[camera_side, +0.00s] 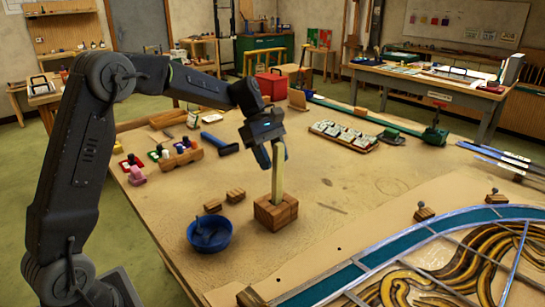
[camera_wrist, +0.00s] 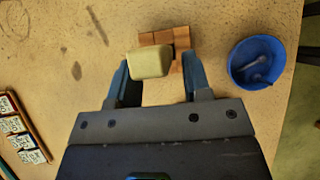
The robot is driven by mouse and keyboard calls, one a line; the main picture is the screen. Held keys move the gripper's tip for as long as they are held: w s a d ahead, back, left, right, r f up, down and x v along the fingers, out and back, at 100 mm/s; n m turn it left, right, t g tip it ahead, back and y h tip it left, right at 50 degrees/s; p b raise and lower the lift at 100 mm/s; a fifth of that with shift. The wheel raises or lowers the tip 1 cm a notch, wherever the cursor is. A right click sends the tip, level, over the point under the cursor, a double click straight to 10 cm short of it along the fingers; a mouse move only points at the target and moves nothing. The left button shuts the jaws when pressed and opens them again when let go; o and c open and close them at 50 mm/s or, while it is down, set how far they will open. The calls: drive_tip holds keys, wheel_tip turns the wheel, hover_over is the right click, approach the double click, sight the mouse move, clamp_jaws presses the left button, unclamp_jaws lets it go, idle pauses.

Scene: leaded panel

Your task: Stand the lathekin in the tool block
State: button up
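The lathekin (camera_side: 279,178) is a pale, flat wooden stick. In the side view it stands nearly upright, its lower end at the top of the wooden tool block (camera_side: 276,214); how deep it sits is hidden. In the wrist view its blunt top end (camera_wrist: 150,63) faces the camera, with the tool block (camera_wrist: 165,38) behind it. My gripper (camera_side: 272,158) is around the upper part of the lathekin. In the wrist view my gripper's fingers (camera_wrist: 154,72) are apart, with a gap between the lathekin and the right finger. The left finger is close beside it; contact is unclear.
A blue bowl (camera_side: 209,233) with something inside stands left of the block. Small wooden blocks (camera_side: 224,199) lie nearby. A leaded panel (camera_side: 430,265) fills the front right. A tray of glass pieces (camera_side: 344,136) lies behind. The bench right of the block is clear.

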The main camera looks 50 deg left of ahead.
drive_tip(key=shift+o, duration=0.8)
drive_tip(key=v, duration=1.4)
drive_tip(key=s+d+m+t+y, duration=0.2)
drive_tip(key=s+d+m+y, duration=0.2)
drive_tip(key=s+d+m, duration=0.55)
drive_tip(key=s+d+f+m+t+y, duration=0.1)
drive_tip(key=s+f+m, duration=0.3)
drive_tip(key=s, duration=0.4)
drive_tip(key=s+d+f+m+t+y, duration=0.1)
drive_tip(key=s+f+m, duration=0.3)
drive_tip(key=s, duration=0.5)
drive_tip(key=shift+d+t+y, duration=0.3)
drive_tip(key=shift+d+t, duration=0.4)
drive_tip(key=shift+t, duration=0.1)
drive_tip(key=shift+m, duration=0.25)
